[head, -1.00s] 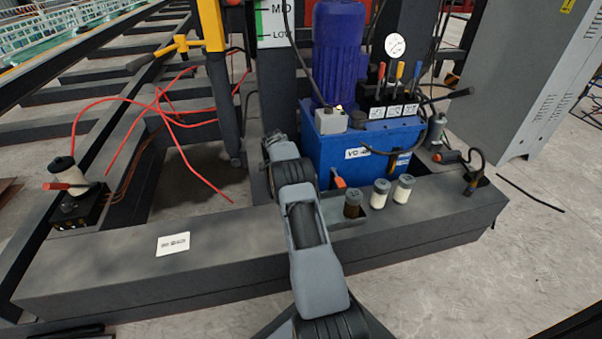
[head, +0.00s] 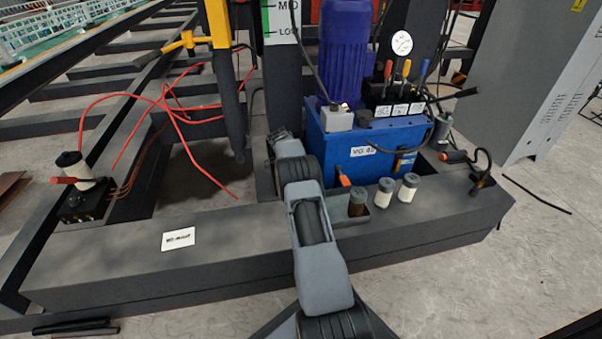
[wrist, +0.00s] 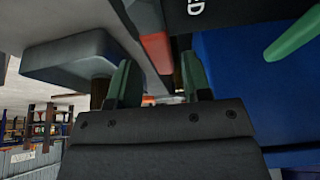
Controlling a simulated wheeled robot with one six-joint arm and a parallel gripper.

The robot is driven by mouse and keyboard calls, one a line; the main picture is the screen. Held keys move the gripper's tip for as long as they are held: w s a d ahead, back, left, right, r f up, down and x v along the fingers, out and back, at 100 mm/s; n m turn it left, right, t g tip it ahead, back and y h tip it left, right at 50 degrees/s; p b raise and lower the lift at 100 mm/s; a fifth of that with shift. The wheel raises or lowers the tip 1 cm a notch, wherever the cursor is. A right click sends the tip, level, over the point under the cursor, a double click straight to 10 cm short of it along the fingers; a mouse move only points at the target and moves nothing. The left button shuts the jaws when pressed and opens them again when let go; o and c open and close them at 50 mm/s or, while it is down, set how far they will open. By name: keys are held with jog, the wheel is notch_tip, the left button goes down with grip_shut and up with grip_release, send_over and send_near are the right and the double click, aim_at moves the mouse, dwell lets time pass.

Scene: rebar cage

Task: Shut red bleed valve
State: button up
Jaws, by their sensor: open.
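The red bleed valve appears as a small orange-red lever (head: 344,180) at the lower front of the blue tank (head: 340,155), just right of my arm in the head view. In the wrist view an orange-red handle (wrist: 156,52) lies just beyond and between my fingertips, beside a dark plate with letters ending in "ED". My gripper (wrist: 156,80) is open, with one green-tipped finger on each side. I cannot tell whether the fingers touch the handle.
Several coloured levers (head: 405,75) rise on the tank top. Another red lever sits on a black box (head: 84,203) at left. Red hoses (head: 165,100) lie behind the beam.

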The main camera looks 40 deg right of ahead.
jog(key=p+v, duration=0.5)
jog(key=v, duration=0.8)
jog(key=shift+r, duration=0.4)
jog(key=shift+a, duration=0.15)
jog(key=s+a+r+n+t+y+p, duration=0.1)
jog(key=s+a+r+n+p, duration=0.25)
jog(key=a+r+p, duration=0.6)
jog(key=s+a+r+n+t+p, duration=0.1)
jog(key=s+a+r+n+p, duration=0.25)
jog(key=r, duration=1.15)
jog(key=s+a+r+n+t+y+p, duration=0.1)
jog(key=s+a+r+n+p, duration=0.3)
jog(key=r+p, duration=0.6)
jog(key=s+a+r+n+t+y+p, duration=0.1)
jog(key=s+a+r+n+p, duration=0.5)
jog(key=s, duration=0.3)
jog(key=s+a+r+n+t+y+p, duration=0.1)
jog(key=s+a+r+n+p, duration=0.5)
jog(key=s+r, duration=0.3)
jog(key=shift+s+a+n+t+p, duration=0.45)
jog(key=shift+s+p, duration=0.1)
jog(key=shift+p, duration=0.15)
jog(key=shift+d, duration=0.1)
